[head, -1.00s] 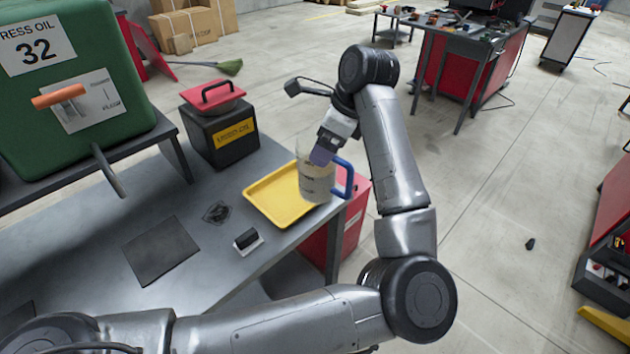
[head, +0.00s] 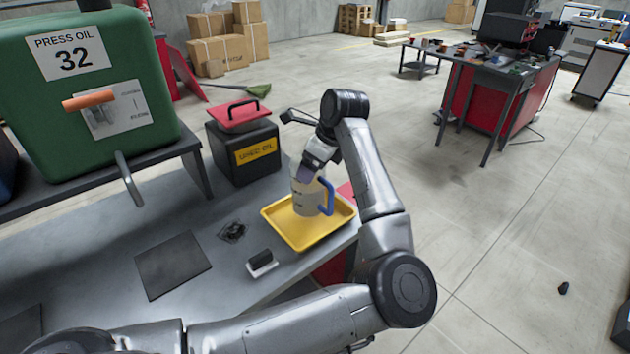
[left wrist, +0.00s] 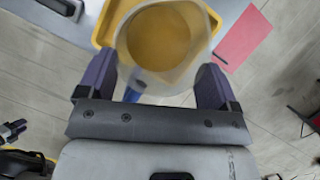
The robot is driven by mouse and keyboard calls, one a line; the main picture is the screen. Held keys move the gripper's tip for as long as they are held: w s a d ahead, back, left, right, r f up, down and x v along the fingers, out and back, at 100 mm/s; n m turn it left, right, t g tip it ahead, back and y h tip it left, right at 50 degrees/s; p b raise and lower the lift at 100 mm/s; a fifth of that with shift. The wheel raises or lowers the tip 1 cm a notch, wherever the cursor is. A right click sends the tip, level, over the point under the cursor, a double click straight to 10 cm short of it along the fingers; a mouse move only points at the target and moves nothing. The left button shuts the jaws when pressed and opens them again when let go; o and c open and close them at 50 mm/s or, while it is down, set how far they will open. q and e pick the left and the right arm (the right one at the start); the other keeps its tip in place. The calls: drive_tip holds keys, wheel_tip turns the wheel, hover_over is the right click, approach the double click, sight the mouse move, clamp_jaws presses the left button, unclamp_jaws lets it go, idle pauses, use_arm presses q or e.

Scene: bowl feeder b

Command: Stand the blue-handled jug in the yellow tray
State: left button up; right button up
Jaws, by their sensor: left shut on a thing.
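The jug (head: 306,199) is pale and see-through, with a blue handle on its right side in the head view. It is upright over the yellow tray (head: 291,238), its base within the tray's outline; I cannot tell whether it touches the tray floor. My left gripper (head: 313,172) is shut on the jug near its top. In the left wrist view the two purple fingers flank the jug (left wrist: 160,40), whose round opening shows amber inside. The tray's edge (left wrist: 103,28) shows behind it.
The tray sits near the right end of the grey bench (head: 200,300). A black used oil box (head: 245,155) with a red lid stands behind it. A small black-and-white block (head: 262,263) lies in front. The green press oil tank (head: 90,100) stands at the left.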

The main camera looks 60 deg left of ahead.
sight(315, 192)
use_arm(q)
wheel_tip(315, 192, down, 4)
drive_tip(key=shift+a+b, duration=0.1)
drive_tip(key=shift+b, duration=0.7)
drive_tip(key=shift+f, duration=0.1)
drive_tip(key=shift+f, duration=0.15)
drive_tip(key=o, duration=1.1)
drive_tip(key=shift+r, duration=0.2)
